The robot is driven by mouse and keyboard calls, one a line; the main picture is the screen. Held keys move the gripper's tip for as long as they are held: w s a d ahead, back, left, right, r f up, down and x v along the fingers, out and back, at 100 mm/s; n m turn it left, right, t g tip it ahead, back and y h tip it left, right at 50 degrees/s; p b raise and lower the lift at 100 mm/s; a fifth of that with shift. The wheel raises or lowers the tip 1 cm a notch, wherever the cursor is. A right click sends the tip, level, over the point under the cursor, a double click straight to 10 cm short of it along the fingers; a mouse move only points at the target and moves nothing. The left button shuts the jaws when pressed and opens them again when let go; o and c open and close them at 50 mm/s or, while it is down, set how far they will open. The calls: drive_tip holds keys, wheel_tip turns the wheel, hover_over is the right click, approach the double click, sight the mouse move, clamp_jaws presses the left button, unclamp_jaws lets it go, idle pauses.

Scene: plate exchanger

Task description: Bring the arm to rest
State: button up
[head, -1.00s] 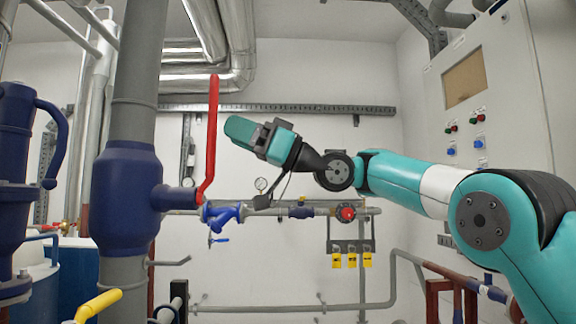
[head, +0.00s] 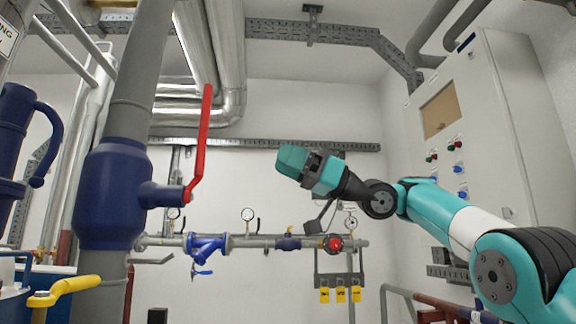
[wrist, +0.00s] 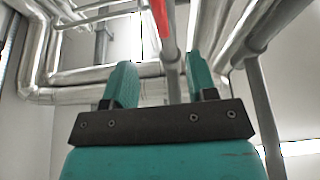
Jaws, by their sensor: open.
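My gripper (head: 292,160) is raised in mid-air in the middle of the head view, pointing to the left and slightly up. My teal arm reaches to it from the lower right. In the wrist view my gripper (wrist: 155,85) has its two teal fingers standing apart, with nothing between them. A red lever handle (head: 203,143) stands upright on a blue valve (head: 112,195) to the left of my gripper, with a clear gap seen in the picture. The lever's red end (wrist: 160,18) shows beyond the fingers in the wrist view.
A grey control cabinet (head: 475,130) stands at the right. A horizontal pipe with a blue strainer valve (head: 208,246) and a red knob (head: 333,244) runs below my gripper. A yellow handle (head: 68,288) is at lower left. Silver ducts (head: 215,70) hang above.

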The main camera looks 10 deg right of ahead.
idle(0.3)
drive_tip(key=s+a+f+m+t+h+p, duration=0.1)
drive_tip(key=a+f+m+t+h+p, duration=0.15)
drive_tip(key=f+m+h, duration=0.35)
drive_tip(key=s+a+f+m+t+h+p, duration=0.2)
drive_tip(key=a+f+h, duration=0.15)
drive_tip(key=f, duration=0.45)
drive_tip(key=s+d+f+g+h+p, duration=0.1)
drive_tip(key=s+d+f+g+h, duration=0.2)
drive_tip(key=s+f, duration=0.8)
drive_tip(key=s+d+f+m+g+h+p, duration=0.1)
drive_tip(key=s+d+f+g+h, duration=0.3)
drive_tip(key=s+f, duration=0.8)
drive_tip(key=shift+s+d+m+h+p, duration=0.3)
drive_tip(key=shift+s+d+h+p, duration=0.3)
drive_tip(key=shift+s+d+h, duration=0.35)
drive_tip(key=shift+s+a, duration=0.1)
drive_tip(key=shift+a, duration=0.05)
